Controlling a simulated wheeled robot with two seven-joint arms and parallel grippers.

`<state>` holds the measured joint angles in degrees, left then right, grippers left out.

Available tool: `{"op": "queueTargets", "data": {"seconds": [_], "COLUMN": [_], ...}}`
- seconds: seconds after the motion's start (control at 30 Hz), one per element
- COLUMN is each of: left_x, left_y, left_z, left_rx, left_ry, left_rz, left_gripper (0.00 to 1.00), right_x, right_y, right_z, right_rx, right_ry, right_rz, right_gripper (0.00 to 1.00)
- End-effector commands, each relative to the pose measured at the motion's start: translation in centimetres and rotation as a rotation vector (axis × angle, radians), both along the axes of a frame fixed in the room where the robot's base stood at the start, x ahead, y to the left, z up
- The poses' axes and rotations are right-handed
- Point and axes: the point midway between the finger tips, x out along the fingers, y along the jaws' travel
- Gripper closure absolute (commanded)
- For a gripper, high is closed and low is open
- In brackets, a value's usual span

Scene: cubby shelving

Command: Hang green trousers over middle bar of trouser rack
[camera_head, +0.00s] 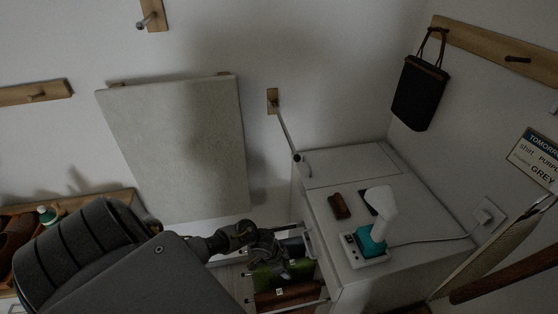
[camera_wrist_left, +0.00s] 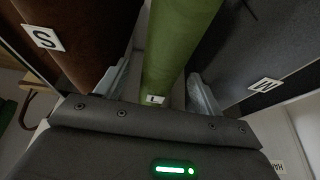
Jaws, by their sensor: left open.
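The green trousers (camera_head: 265,277) hang in the pull-out trouser rack (camera_head: 318,262), low in the head view, partly hidden by my left arm. In the left wrist view the green trousers (camera_wrist_left: 172,45) are a narrow vertical strip with an "L" tag, between brown trousers (camera_wrist_left: 85,35) tagged "S" and dark grey trousers (camera_wrist_left: 245,50) tagged "M". My left gripper (camera_wrist_left: 160,92) is open, with one finger on each side of the green cloth and visible gaps. It also shows over the rack in the head view (camera_head: 275,262). The bar under the green cloth is hidden. My right gripper is out of view.
A white cabinet (camera_head: 345,185) stands right of the rack, with a teal and white appliance (camera_head: 374,238) and a brown item (camera_head: 339,206) on top. A pale board (camera_head: 180,150) leans on the wall. A black bag (camera_head: 418,95) hangs from a wall peg.

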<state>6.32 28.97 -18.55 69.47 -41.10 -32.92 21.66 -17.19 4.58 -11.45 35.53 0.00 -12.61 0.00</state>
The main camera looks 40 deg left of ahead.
Motion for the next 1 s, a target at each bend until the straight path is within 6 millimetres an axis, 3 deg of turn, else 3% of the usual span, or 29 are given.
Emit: {"op": "queueTargets", "data": {"seconds": [0.2,0.4,0.6,1.0], "left_x": [-1.3,-2.2,-2.6,-2.6], "left_y": [1.1,1.7,1.9,1.9], "left_z": [4.2,7.0,8.0,8.0], "left_rx": [0.003,0.001,0.002,0.0], "left_ry": [-0.003,-0.003,-0.001,0.0], "left_rz": [-0.003,-0.001,0.001,0.001], "left_gripper": [0.32,0.32,0.32,0.32], "right_x": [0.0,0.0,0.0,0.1], "right_y": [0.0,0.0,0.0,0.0], "right_z": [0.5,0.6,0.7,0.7], "right_rx": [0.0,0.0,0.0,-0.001], "right_ry": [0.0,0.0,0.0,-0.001], "right_rz": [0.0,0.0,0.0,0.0], "right_gripper": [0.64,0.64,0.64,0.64]}}
